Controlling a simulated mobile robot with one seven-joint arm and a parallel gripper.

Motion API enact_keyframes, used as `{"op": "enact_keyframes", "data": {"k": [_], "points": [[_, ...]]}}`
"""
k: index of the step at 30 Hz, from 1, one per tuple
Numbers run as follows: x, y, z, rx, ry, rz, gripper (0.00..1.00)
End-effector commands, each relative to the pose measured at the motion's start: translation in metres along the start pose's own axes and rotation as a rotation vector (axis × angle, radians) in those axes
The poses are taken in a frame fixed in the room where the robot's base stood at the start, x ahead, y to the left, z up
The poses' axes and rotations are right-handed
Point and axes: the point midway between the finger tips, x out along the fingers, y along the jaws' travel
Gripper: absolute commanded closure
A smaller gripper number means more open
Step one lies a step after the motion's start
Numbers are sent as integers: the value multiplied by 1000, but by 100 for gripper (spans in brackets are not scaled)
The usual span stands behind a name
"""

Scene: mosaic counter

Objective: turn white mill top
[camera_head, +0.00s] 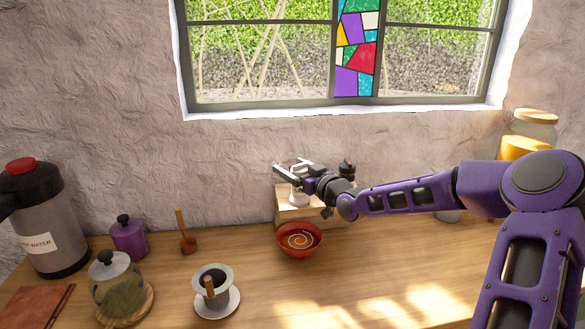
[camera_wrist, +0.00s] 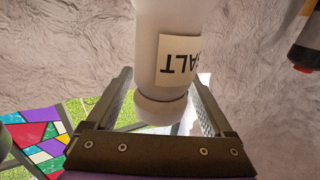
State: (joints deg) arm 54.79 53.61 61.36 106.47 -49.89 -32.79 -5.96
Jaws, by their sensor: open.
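The white mill (camera_head: 298,196) stands upright on a wooden block against the back wall. In the wrist view the mill body (camera_wrist: 165,35) appears upside down with a label reading SALT, and its rounded white top (camera_wrist: 162,108) lies between my fingers. My gripper (camera_head: 292,170) is open, reaching in from the right at the height of the mill's top. One finger is on each side of the top in the wrist view, with gaps showing. My gripper partly hides the mill in the head view.
The wooden block (camera_head: 290,216) carries the mill. A dark object (camera_head: 347,168) shows just behind my wrist. A red bowl (camera_head: 299,240) sits in front of the block. A dripper (camera_head: 213,284), glass teapot (camera_head: 116,284), purple jar (camera_head: 129,238) and flask (camera_head: 45,225) stand left.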

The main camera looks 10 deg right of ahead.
Motion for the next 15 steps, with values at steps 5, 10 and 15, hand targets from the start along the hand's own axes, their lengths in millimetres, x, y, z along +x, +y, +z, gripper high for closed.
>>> {"op": "enact_keyframes", "data": {"k": [5,10,15], "points": [[0,0,0,0,0,0,14],[0,0,0,0,0,0,43],[0,0,0,0,0,0,73]]}}
